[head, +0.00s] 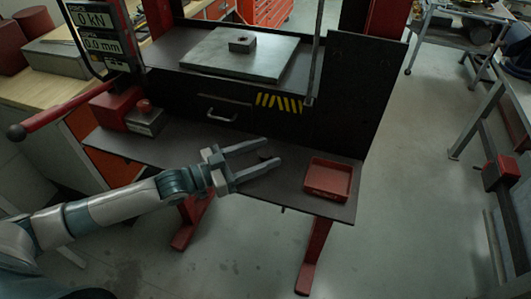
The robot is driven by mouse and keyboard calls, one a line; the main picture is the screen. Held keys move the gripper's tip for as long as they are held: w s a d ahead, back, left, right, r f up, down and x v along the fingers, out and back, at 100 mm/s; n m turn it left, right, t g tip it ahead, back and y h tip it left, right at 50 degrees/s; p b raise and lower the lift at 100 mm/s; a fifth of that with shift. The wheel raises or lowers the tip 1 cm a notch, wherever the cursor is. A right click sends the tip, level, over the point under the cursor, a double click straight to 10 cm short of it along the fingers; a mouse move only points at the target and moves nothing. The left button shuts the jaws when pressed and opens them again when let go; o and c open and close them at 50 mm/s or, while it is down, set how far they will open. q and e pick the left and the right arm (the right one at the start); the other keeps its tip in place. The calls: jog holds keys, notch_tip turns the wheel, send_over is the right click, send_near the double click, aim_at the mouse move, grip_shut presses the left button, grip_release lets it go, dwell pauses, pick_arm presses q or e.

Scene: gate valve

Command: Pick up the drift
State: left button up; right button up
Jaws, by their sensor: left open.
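My left gripper (272,152) reaches in from the left over the dark lower shelf (285,190) of the press. Its two grey fingers are apart and point right. A small dark shape (266,155) shows between the fingertips against the dark shelf. It may be the drift, but it is too dim and small to be sure, and I cannot tell whether a finger touches it. No other thing in view is clearly the drift. My right gripper is not in view.
A red tray (328,179) sits on the shelf right of my gripper. A red box (115,105) and a grey block with a red knob (145,120) stand at the shelf's left. A steel plate (240,54) bears a small block (242,43).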

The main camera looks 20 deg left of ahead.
pick_arm(q)
jog(key=shift+w+d, duration=0.4)
jog(key=shift+d, duration=0.05)
grip_shut()
dwell(0.3)
jog(key=shift+s+a+r+b, duration=0.4)
jog(key=shift+s+a+r, duration=0.05)
jog(key=shift+a+r, duration=0.05)
jog(key=s+a+r+b, duration=0.3)
jog(key=s+a+r, duration=0.4)
jog(key=s+a, duration=0.1)
jog(key=shift+s+a, duration=0.35)
jog(key=shift+a, duration=0.3)
